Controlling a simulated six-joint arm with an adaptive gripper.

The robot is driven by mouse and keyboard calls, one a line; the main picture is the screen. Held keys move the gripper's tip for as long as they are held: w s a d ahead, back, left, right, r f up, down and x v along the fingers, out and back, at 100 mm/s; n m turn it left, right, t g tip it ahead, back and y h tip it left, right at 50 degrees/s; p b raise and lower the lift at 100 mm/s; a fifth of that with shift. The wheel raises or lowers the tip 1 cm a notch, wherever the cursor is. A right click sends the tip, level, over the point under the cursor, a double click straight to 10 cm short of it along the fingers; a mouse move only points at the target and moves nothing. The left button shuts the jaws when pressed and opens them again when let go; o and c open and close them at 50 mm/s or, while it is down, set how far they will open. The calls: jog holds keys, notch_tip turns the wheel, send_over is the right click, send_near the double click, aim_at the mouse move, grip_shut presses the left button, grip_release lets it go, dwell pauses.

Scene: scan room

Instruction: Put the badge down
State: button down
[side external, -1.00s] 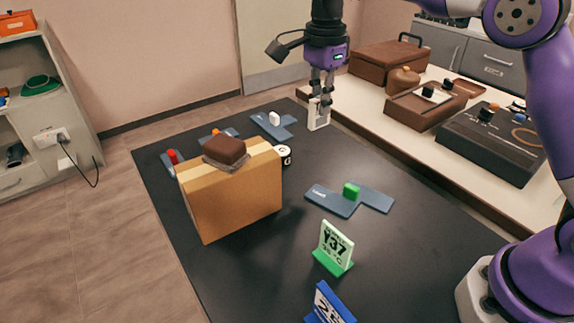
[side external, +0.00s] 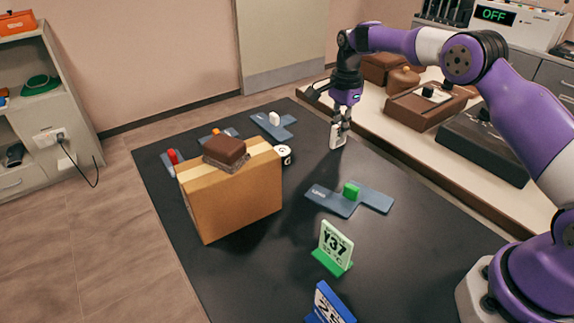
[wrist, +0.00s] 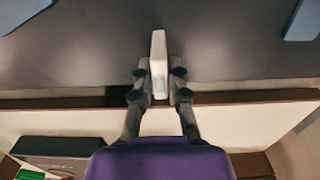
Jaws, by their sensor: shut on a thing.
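The badge (side external: 337,136) is a small white upright plate, held near the far right edge of the dark table (side external: 385,240). My gripper (side external: 341,122) is shut on its upper part, and the badge hangs below the fingers. In the wrist view the badge (wrist: 159,55) sits edge-on between the fingertips of my gripper (wrist: 159,82). I cannot tell whether its lower edge touches the table top.
A cardboard box (side external: 232,195) with a brown block (side external: 225,150) on top stands at the left. Blue-grey plates with a green block (side external: 350,190) and a white block (side external: 274,118) lie nearby. A green Y37 sign (side external: 334,248) stands in front. A pale bench (side external: 400,125) runs beyond the right edge.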

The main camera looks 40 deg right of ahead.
jog(key=shift+f, duration=0.3)
jog(key=shift+f, duration=0.15)
jog(key=c, duration=0.9)
grip_release()
